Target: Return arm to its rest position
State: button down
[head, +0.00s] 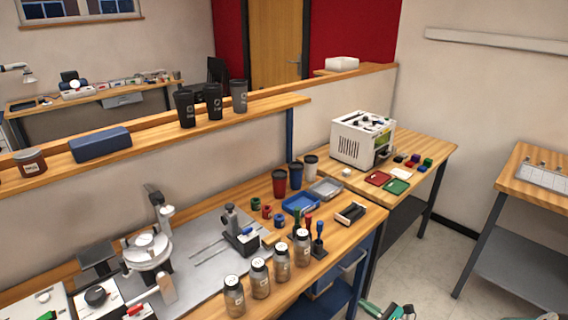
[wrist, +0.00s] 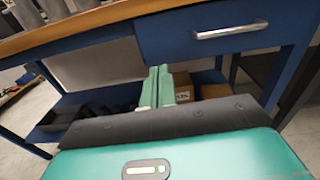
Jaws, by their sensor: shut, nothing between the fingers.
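My gripper (wrist: 157,88) shows in the wrist view as two green fingers close together, shut and empty. It is in front of the blue workbench frame, below the wooden tabletop edge, and touches nothing that I can see.
A wooden workbench (head: 345,226) carries jars, cups, trays and a marking device (head: 150,248). A blue drawer (wrist: 221,36) with a metal handle is at upper right in the wrist view. Cardboard boxes (wrist: 183,87) sit on the lower shelf. Floor (head: 440,265) is clear between benches.

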jog(key=s+a+r+n+g+h, duration=0.2)
jog(key=s+a+r+n+g, duration=0.2)
jog(key=a+r+n+g, duration=0.4)
jog(key=s+a+r+n+g+h, duration=0.1)
jog(key=s+a+r+n+g, duration=0.35)
jog(key=r+n, duration=0.6)
jog(key=s+a+r+n+t+h, duration=0.2)
jog(key=s+r+n+h, duration=0.2)
jog(key=s+r, duration=0.4)
jog(key=s+a+r+n+t+h, duration=0.2)
jog(key=s+r+n+h, duration=0.2)
jog(key=s+r, duration=0.4)
notch_tip(320, 180, up, 5)
jog(key=shift+s+f+n, duration=0.1)
jog(key=shift+s+n, duration=0.15)
jog(key=shift+n, duration=0.5)
